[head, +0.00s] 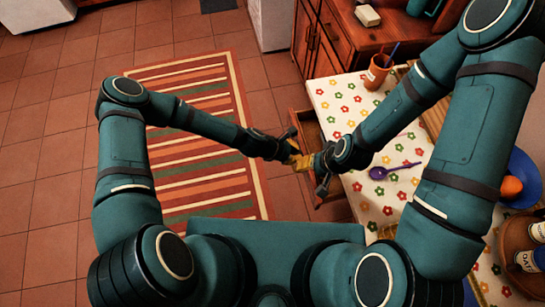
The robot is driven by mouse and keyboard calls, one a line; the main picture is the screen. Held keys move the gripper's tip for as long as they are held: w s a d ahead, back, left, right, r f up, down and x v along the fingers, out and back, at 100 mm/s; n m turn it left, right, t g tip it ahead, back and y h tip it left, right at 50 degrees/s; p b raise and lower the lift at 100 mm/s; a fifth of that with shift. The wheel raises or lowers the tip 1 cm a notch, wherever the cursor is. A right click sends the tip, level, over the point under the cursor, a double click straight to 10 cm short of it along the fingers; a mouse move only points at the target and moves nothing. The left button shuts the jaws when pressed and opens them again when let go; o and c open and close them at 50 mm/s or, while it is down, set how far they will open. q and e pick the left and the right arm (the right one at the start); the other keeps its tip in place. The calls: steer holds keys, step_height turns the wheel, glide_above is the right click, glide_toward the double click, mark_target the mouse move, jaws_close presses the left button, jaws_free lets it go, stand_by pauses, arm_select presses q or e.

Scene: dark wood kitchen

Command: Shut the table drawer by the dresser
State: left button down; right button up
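The wooden table drawer (306,126) sticks out from the left side of the table with the flowered cloth (398,205), near the dresser (340,45). Its far part shows; its near part is partly hidden by my grippers. My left gripper (293,152) is over the drawer's outer edge. My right gripper (313,168) is close beside it, over the drawer's near part. The yellow finger parts of both meet or overlap in the picture. I cannot tell whether either touches the drawer, or how far their fingers are apart.
A terracotta cup with utensils (377,75) and a purple spoon (393,170) are on the table. A blue bowl with an orange fruit (512,187) and a round wooden tray with jars (512,240) stand at right. A striped rug (200,90) covers clear floor at left.

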arm_select(q)
glide_above(317, 148)
steer(key=s, duration=0.3)
steer(key=shift+s+a+b, duration=0.1)
steer(key=shift+a+b, duration=0.3)
